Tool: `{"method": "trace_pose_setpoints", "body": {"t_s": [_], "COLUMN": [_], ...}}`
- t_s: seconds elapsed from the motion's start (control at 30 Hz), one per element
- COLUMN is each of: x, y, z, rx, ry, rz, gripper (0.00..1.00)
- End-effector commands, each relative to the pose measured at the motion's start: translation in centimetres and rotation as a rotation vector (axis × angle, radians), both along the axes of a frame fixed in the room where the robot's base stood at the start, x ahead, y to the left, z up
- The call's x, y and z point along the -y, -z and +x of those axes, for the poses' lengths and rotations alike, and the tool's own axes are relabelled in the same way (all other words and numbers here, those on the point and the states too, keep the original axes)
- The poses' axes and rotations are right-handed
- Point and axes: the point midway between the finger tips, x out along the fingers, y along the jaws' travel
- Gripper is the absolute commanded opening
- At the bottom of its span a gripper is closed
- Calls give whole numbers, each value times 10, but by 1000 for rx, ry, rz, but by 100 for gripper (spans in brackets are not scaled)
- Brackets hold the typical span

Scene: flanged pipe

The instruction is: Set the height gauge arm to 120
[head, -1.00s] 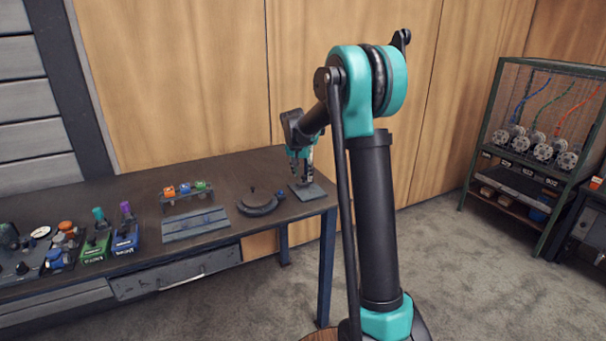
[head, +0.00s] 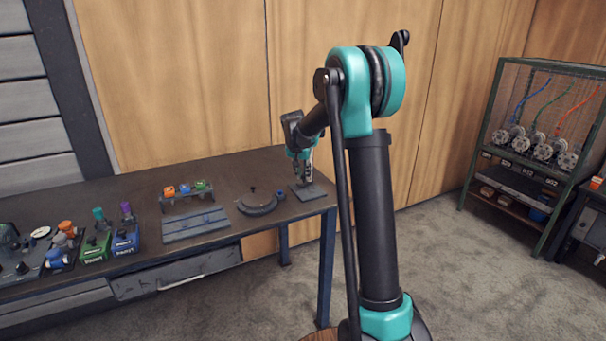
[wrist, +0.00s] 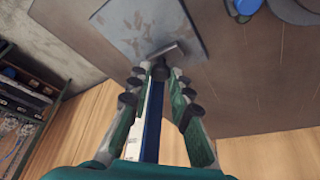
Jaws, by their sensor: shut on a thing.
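The height gauge stands at the right end of the workbench on a flat grey base plate (head: 318,191), which also shows in the wrist view (wrist: 125,25). In the wrist view its post, a narrow blue and white strip (wrist: 153,125), runs between my fingers. A small grey block, seemingly the gauge arm (wrist: 168,49), sits at the fingertips. My gripper (wrist: 160,73) is shut on it, above the base plate; it also shows in the head view (head: 303,181). The fingers hide much of the gauge, and its scale cannot be read.
A dark curved tool (head: 258,206) and a small blue part (head: 280,195) lie left of the gauge. A grey slotted plate (head: 195,225) and a rack with coloured pieces (head: 187,192) are farther left. The bench's right edge is close to the gauge.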

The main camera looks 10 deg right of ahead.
Motion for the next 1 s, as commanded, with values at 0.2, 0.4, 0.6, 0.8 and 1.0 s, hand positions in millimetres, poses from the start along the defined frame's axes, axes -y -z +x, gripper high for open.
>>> {"method": "trace_pose_setpoints", "body": {"t_s": [0.2, 0.4, 0.6, 0.8, 1.0], "x": [0, 0, 0, 0, 0], "y": [-21, -72, -108, -117, -117], "z": [0, 0, 0, 0, 0], "rx": [0, 1, 1, 1, 1], "ry": [0, 0, 0, 0, 0], "rz": [0, 0, 0, 0, 0], "gripper": [0, 0, 0, 0, 0]}}
